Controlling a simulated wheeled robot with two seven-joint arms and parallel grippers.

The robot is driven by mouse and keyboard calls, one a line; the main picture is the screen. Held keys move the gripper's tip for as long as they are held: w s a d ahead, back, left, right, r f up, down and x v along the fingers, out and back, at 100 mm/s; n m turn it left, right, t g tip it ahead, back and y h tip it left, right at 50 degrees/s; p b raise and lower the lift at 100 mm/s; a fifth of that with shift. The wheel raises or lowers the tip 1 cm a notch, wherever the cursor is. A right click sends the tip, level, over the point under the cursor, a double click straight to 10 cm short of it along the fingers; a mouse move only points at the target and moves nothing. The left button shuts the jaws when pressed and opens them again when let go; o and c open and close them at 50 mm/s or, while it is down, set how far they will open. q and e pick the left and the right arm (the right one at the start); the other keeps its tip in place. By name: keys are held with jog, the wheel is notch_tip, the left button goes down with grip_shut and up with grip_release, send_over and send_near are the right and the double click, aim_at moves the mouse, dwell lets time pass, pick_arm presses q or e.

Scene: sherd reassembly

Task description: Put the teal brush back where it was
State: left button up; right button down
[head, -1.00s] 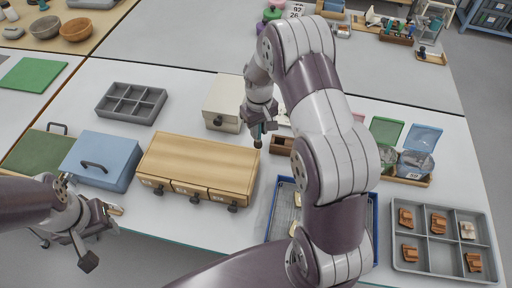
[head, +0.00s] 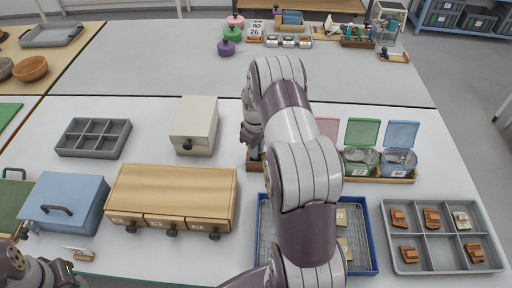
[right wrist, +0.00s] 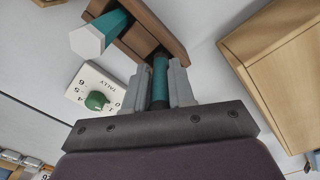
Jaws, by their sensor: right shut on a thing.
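In the right wrist view my right gripper (right wrist: 160,88) is shut on the teal brush (right wrist: 160,70), a teal shaft with a dark band. Its far end meets the brown wooden holder (right wrist: 168,25); I cannot tell how deep it sits in the slot. A second teal handle with a white six-sided end (right wrist: 98,36) stands in the same holder. In the head view my right gripper (head: 252,146) is over the holder (head: 254,165), and my arm hides much of it. My left gripper (head: 62,276) is low at the left edge, partly cut off.
A white tally card with a green knob (right wrist: 94,97) lies beside the holder. A wooden drawer box (head: 175,190) and a cream box (head: 194,125) stand left of it. Lidded bins (head: 380,160) stand right. A blue-rimmed tray (head: 372,262) lies in front.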

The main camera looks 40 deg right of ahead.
jog(key=shift+f, duration=0.1)
jog(key=c, duration=1)
grip_release()
jog(key=shift+o, duration=0.2)
jog(key=r, duration=1.2)
jog(key=shift+a+b, duration=0.2)
jog(key=shift+b, duration=0.15)
jog(key=s+a+r+m+t, duration=0.1)
jog(key=s+a+m, duration=0.2)
jog(key=s+a, duration=1.3)
jog(key=a, duration=0.4)
